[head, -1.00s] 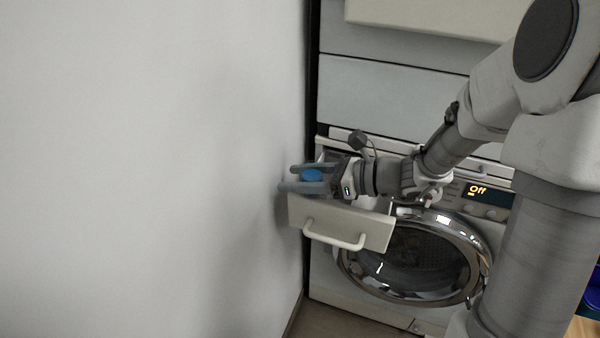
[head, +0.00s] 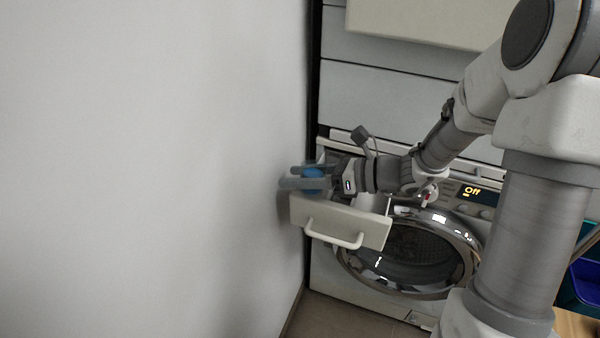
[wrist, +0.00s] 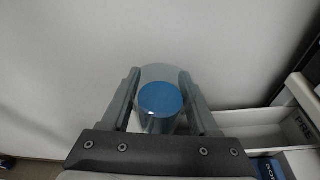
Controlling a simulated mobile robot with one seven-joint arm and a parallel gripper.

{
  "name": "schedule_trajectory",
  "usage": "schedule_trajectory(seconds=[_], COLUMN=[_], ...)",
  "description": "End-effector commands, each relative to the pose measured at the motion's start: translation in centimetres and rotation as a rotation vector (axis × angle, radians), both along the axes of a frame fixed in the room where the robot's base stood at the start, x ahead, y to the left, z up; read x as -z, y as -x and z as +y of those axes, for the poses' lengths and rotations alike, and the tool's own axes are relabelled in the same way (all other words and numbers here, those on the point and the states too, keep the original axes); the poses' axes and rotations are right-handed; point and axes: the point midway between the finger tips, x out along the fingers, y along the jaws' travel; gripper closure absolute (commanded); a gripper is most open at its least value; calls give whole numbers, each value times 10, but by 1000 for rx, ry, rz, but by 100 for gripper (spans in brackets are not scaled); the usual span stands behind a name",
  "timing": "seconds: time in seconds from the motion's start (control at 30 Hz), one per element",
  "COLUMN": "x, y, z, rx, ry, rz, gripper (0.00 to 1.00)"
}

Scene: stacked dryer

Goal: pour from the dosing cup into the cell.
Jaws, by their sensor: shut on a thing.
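The dosing cup (wrist: 160,124) is clear, with blue contents, and sits between the fingers of my gripper (wrist: 161,95) in the wrist view. The blue also shows between the fingers of my gripper (head: 303,176) in the head view. My gripper is shut on the cup, above the open detergent drawer (head: 333,222) near its left end. The drawer's wall (wrist: 258,118) shows at the right in the wrist view, with a compartment lettered "PRE" and a blue part below it. The cell beneath the cup is hidden, and I cannot tell which compartment is under it.
A plain wall (head: 150,170) stands close on the left of my gripper. The drawer handle (head: 334,236) sticks out in front. Below is the round glass door (head: 412,254) of the machine, and its display (head: 474,192) reads "Off".

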Motion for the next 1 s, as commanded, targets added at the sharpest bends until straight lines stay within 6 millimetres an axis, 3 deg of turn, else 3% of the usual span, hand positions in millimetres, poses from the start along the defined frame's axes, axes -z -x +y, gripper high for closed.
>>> schedule_trajectory(seconds=[1.0], x=[-8], y=[3], z=[1], rx=[-4], ry=[-53], rz=[139], gripper=[100])
